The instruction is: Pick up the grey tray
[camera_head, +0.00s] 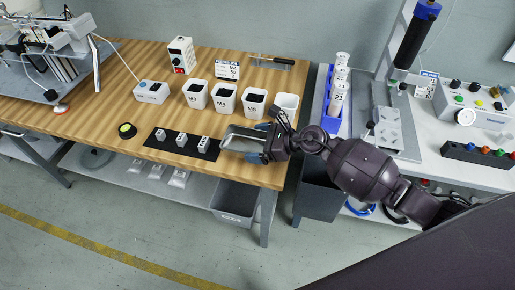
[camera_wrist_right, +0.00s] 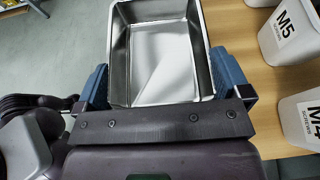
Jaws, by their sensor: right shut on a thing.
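The grey tray (camera_head: 238,140) is an empty, shiny metal tray with an open top, at the front right part of the wooden table in the head view. My right gripper (camera_head: 262,142) comes from the right and is shut on the tray. In the right wrist view, the tray (camera_wrist_right: 160,55) lies between the two blue fingers of my right gripper (camera_wrist_right: 162,82), one at each side wall. I cannot tell whether the tray touches the table or is just above it. My left gripper is not in view.
White bins (camera_head: 225,97) stand in a row behind the tray. A black mat (camera_head: 182,145) with several small blocks lies just left of it. A blue rack with bottles (camera_head: 338,98) stands on the white bench to the right. The table's front edge is close.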

